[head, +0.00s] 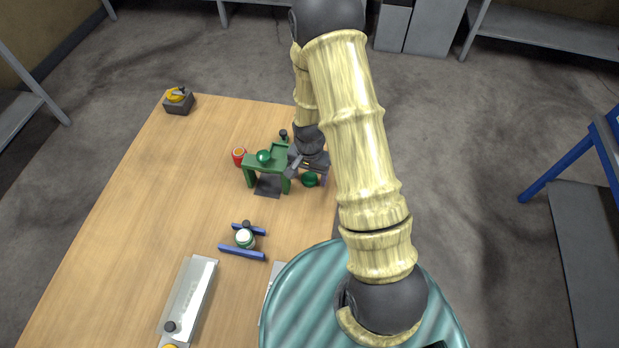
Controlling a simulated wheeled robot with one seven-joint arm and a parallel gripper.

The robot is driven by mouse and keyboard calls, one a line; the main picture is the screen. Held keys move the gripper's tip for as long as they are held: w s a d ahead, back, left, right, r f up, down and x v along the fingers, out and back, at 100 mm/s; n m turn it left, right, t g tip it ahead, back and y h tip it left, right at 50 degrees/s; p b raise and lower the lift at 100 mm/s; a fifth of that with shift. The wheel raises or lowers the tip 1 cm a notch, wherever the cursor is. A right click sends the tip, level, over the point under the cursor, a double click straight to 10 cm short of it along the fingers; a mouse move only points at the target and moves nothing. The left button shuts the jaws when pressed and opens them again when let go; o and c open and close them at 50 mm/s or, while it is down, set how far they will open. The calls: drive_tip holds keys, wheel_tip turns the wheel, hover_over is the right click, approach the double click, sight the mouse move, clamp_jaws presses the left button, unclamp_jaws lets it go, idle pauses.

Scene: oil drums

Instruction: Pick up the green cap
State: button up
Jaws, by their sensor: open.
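A small round green thing (263,157) sits on top of a green stand (252,165) on the wooden table. A second round green thing (310,180) lies low beside the stand's right end, just below my gripper in the picture. I cannot tell for certain which of the two is the green cap. My gripper (303,168) is open at the stand's right end, close to the second green thing and right of the first. My gripper and wrist hide part of the stand's right side. I see no contact clearly.
A red object (239,157) stands just left of the stand. A grey box with yellow things (178,101) is at the far-left corner; a long metal case (190,295) lies near. The left middle of the table (150,200) is clear.

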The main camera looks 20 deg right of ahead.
sight(309, 178)
drive_tip(key=c, duration=1.1)
drive_tip(key=shift+o, duration=0.2)
wheel_tip(309, 178, up, 10)
drive_tip(key=b, duration=0.1)
